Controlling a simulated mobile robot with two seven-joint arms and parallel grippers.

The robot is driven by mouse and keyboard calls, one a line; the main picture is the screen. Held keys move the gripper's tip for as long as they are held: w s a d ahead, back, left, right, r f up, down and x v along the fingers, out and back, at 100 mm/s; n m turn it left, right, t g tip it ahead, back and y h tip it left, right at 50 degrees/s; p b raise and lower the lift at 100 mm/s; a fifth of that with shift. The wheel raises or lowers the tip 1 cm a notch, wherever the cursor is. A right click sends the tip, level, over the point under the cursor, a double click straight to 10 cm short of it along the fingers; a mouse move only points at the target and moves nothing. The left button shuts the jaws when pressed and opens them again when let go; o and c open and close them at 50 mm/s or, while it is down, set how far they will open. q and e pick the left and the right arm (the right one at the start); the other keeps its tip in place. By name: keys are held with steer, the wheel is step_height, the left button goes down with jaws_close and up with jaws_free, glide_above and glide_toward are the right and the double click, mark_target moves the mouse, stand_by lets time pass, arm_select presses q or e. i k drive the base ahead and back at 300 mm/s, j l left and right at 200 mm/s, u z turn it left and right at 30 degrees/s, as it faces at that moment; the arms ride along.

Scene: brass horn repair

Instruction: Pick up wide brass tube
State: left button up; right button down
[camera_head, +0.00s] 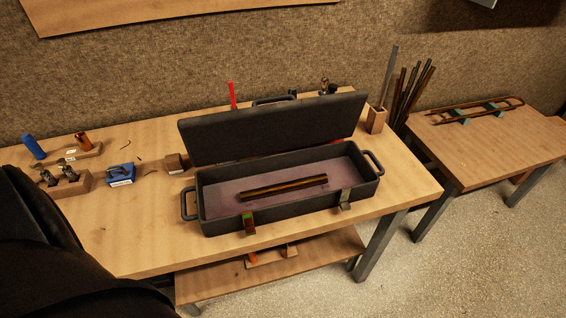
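A brass tube (284,188), dark brown-gold, lies lengthwise on the floor of the open dark toolbox (290,217). It lies roughly in the middle of the box, tilted slightly up to the right. I cannot tell from its look alone whether it is one tube or two close together. Several more long brown tubes (410,92) stand upright in a bundle behind the bench's right end. Neither of my grippers is in view.
The toolbox lid (270,128) stands open at the back. The wooden bench (140,235) also holds a blue tool (121,174) and a wooden block with small tools (66,184). A second table (490,140) at the right bears long bent tubing (470,110). The bench's front left is clear.

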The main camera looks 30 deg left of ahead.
mark_target(246, 196)
steer(key=u, duration=0.85)
